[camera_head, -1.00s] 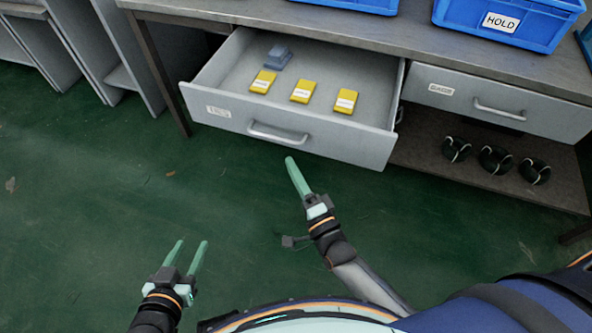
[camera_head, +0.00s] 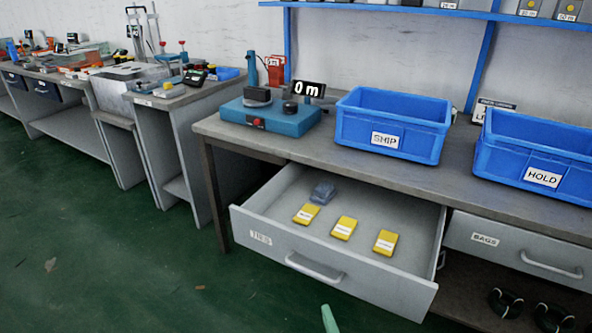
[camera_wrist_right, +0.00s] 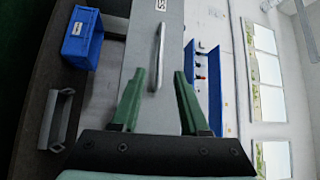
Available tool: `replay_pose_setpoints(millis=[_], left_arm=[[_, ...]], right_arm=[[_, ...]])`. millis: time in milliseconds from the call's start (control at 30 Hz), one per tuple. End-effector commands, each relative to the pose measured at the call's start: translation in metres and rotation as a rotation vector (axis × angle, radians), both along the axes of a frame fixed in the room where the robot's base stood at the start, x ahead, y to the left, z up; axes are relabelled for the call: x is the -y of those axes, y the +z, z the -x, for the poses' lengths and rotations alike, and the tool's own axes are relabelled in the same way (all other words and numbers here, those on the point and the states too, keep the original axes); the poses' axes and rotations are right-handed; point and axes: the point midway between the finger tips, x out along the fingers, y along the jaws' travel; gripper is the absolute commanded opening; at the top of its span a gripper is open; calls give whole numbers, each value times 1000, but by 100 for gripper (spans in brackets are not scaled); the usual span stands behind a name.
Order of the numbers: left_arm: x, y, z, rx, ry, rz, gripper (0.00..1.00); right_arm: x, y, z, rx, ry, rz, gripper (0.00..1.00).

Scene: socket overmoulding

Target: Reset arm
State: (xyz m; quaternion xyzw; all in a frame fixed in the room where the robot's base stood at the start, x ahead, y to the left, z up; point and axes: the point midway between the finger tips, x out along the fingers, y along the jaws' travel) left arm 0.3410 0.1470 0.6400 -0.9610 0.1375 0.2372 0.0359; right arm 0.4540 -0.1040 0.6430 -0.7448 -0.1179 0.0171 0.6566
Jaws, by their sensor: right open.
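My right gripper shows in the head view only as a green fingertip (camera_head: 329,319) at the bottom edge, in front of the open drawer. In the right wrist view the right gripper (camera_wrist_right: 158,74) is open, its two green fingers apart with nothing held between them. The grey drawer front (camera_wrist_right: 140,25) and its handle (camera_wrist_right: 157,55) lie beyond the fingers in that view; contact does not show. In the head view the drawer labelled TIES (camera_head: 270,240) is pulled out, holding three yellow packs (camera_head: 343,228) and a grey-blue item (camera_head: 322,193). My left gripper is out of view.
Blue SHIP bin (camera_head: 392,125) and HOLD bin (camera_head: 540,160) stand on the bench, beside a blue device (camera_head: 270,115) and a "0 m" display (camera_head: 308,89). The BAGS drawer (camera_head: 515,250) is shut. Dark coils (camera_head: 506,303) lie below it.

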Motion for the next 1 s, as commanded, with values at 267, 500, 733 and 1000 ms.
replay_pose_setpoints(millis=[267, 500, 733, 1000], left_arm=[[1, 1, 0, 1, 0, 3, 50], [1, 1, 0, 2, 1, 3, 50], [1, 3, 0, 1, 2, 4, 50], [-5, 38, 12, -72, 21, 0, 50]], right_arm=[[6, -6, 33, -77, 54, 489, 45], [24, -7, 79, -131, 185, 1104, 45], [45, 2, 117, -146, 329, 1535, 45], [49, 35, 125, -218, 361, 1505, 45]])
